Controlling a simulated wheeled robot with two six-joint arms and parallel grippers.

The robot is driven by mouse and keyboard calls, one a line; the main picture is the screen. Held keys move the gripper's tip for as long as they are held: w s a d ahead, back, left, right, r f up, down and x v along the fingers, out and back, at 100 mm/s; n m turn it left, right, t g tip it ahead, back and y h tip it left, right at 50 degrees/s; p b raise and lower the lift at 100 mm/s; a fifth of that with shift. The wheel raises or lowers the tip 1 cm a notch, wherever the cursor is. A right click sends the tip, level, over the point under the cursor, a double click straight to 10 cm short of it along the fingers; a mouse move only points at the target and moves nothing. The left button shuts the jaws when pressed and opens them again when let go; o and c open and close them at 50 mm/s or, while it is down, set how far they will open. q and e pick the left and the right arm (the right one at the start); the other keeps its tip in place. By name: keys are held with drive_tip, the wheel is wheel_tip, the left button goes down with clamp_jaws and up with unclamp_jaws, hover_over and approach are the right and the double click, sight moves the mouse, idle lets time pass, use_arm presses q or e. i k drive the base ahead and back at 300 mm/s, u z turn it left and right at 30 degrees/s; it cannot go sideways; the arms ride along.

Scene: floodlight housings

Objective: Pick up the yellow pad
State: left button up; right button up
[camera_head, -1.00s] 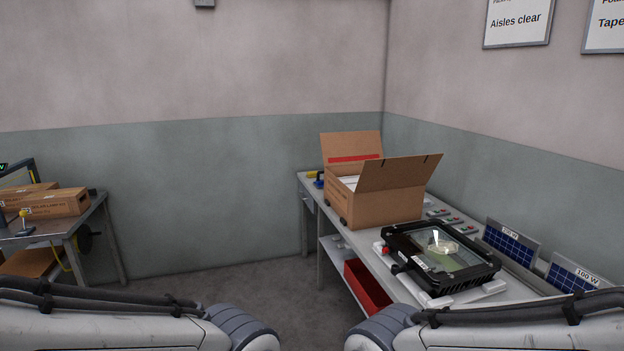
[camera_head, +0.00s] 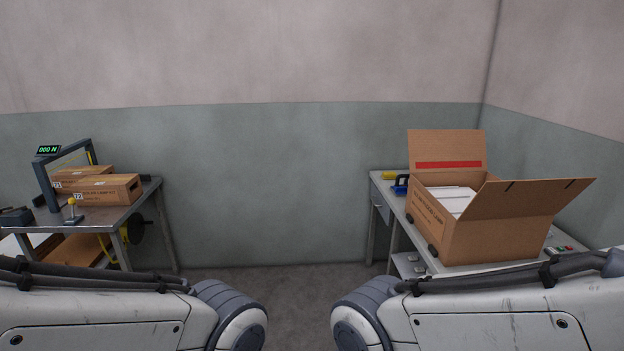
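A small yellow item (camera_head: 390,175) lies at the far left corner of the right-hand table, beside a blue-handled tool (camera_head: 401,186). It is too small to tell whether it is the yellow pad, and no other clear pad shows. Both my arms cross the bottom of the view. Neither of my grippers is in view.
An open cardboard box (camera_head: 470,232) with white contents stands on the right table (camera_head: 386,196). Floor between the tables (camera_head: 270,285) is clear.

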sight(386, 176)
drive_tip(key=u, duration=0.2)
drive_tip(key=i, duration=3.85)
drive_tip(key=z, duration=0.9)
drive_tip(key=i, duration=1.05)
drive_tip(key=z, duration=0.25)
